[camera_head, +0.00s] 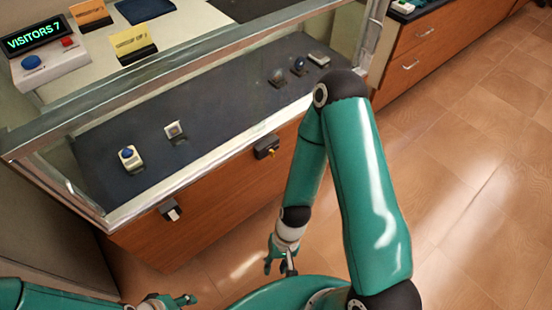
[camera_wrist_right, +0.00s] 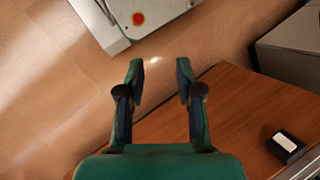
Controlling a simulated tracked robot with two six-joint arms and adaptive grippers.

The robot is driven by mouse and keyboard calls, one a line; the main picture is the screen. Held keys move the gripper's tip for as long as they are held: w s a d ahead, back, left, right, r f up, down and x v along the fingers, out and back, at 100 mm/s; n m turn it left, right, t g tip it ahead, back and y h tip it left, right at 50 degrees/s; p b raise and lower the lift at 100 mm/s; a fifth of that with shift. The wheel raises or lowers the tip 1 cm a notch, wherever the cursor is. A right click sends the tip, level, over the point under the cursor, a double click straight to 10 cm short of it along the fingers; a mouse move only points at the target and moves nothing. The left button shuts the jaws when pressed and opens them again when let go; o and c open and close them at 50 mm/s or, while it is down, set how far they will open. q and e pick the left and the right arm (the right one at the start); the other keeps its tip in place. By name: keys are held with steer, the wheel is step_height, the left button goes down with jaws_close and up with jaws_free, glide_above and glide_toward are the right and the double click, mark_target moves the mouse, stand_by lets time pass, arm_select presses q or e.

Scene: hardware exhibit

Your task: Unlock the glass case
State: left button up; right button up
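The glass case (camera_head: 100,98) has a metal frame, a dark display floor and a wooden front. A small black lock-like block (camera_head: 267,147) with a brass-coloured part sits on the upper front, right of centre. A second dark block (camera_head: 170,211) with a white face is on the front further left; a similar block (camera_wrist_right: 286,147) shows in the right wrist view. My right gripper (camera_head: 281,268) is low in front of the case, apart from it; its fingers (camera_wrist_right: 159,70) are open and empty. My left gripper (camera_head: 182,300) is at the bottom edge, partly cut off.
Wooden drawers (camera_head: 425,40) are at upper right. The tiled floor (camera_head: 470,160) is clear.

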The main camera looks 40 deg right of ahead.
steer(key=s+a+f+m+g+y+b, duration=0.2)
steer(key=s+f+m+y+b, duration=0.15)
steer(key=m+b, duration=0.2)
steer(key=w+a+r+m+t+y+b, duration=0.1)
steer(key=m+t+y+b, duration=0.1)
steer(key=m+y, duration=0.2)
steer(key=m+t+h+b, duration=1)
steer(key=m+t+h, duration=0.1)
steer(key=m+t, duration=0.95)
glide_toward(274, 155)
steer(key=shift+g+y, duration=0.25)
steer(key=w, duration=0.9)
steer(key=shift+w+a+r, duration=0.15)
arm_select(q)
step_height(274, 155, down, 20)
steer(key=shift+r, duration=0.15)
